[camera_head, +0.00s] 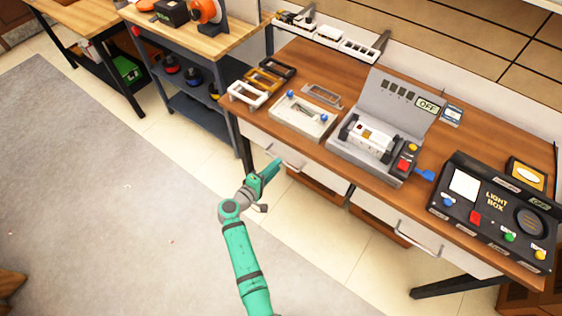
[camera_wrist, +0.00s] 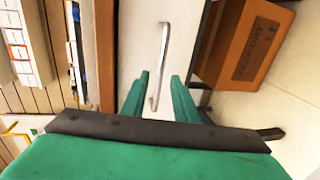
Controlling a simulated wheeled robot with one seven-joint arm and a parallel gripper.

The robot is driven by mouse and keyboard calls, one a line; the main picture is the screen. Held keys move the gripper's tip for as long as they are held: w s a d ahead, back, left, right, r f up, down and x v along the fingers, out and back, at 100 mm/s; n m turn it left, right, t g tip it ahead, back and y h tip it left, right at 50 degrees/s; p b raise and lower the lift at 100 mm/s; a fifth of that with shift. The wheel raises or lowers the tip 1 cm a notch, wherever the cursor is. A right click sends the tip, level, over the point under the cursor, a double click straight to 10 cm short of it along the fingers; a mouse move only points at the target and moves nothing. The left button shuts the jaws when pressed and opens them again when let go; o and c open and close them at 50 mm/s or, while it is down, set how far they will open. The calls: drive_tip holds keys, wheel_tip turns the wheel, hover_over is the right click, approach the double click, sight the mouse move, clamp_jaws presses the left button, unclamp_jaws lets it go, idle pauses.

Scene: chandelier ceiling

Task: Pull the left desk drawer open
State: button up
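The left desk drawer (camera_head: 321,178) has a pale front under the wooden desk top and looks shut. Its silver bar handle (camera_head: 291,163) is partly beside my gripper's fingertips. My green gripper (camera_head: 271,170) is in front of the drawer. In the wrist view, the drawer front (camera_wrist: 139,45) is in the middle, with the handle (camera_wrist: 163,50) running lengthwise between the two fingers. My gripper (camera_wrist: 160,79) is open, one finger on each side of the handle. I see a gap on both sides, and cannot tell how deep the handle sits between the fingers.
A right drawer with its own handle (camera_head: 420,241) is farther right. Cardboard boxes (camera_head: 318,192) stand under the desk; one (camera_wrist: 250,45) shows in the wrist view. A light box (camera_head: 490,208) and other devices sit on the desk top. Floor in front is clear.

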drive_tip(key=shift+x, duration=2.2)
clamp_jaws()
